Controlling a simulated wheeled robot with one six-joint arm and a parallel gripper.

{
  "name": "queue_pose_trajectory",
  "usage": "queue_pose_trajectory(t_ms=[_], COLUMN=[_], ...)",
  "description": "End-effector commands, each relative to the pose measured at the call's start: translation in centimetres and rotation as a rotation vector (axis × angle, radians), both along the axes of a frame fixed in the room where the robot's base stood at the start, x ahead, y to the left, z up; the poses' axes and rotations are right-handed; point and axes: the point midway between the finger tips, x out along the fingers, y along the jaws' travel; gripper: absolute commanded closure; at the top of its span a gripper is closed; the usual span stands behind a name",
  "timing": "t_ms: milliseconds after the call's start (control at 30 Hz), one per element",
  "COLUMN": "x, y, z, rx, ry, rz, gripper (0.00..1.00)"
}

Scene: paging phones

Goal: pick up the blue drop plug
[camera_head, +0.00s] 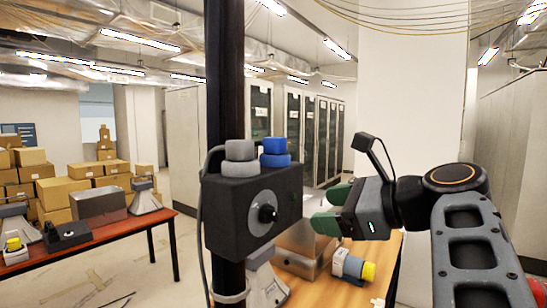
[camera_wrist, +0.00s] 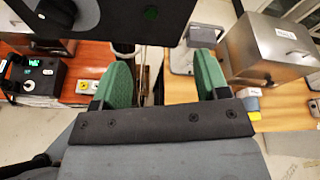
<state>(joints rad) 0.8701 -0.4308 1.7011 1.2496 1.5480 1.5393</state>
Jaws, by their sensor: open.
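My gripper (camera_head: 325,208) has green fingers and is open and empty. It hangs above the right-hand wooden table (camera_head: 305,262), with its fingertips pointing left. Both fingers stand wide apart in the wrist view (camera_wrist: 160,82), with nothing between them. I cannot single out the blue drop plug with certainty. A small grey cylinder with a yellow end and a bluish part (camera_head: 354,268) lies on this table, below my gripper. A blue round piece (camera_head: 275,152) sits beside a grey one on top of a dark box, left of my gripper; I cannot tell what it is.
A metal box (camera_wrist: 280,45) stands on the right-hand table. The red-brown table (camera_head: 110,232) at left carries another metal box (camera_head: 98,203), a black device (camera_head: 66,235) and a yellow-topped piece (camera_head: 14,246). Cartons (camera_head: 62,190) are stacked behind. Bare floor separates the tables.

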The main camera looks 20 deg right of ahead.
Motion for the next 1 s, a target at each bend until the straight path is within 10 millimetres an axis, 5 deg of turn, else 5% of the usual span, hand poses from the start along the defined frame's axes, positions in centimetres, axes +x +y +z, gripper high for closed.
queue_pose_trajectory(t_ms=[100, 300, 467, 1000], x=[-1.8, -4.4, -4.3, 1.3], y=[-1.3, -1.7, -1.0, 3.1], z=[5.4, 10.3, 11.6, 11.7], rx=[0.212, 0.405, 0.455, 0.459], ry=[-0.031, -0.045, -0.044, -0.043], rz=[-0.038, -0.019, -0.002, -0.001], gripper=[0.32, 0.32, 0.32, 0.32])
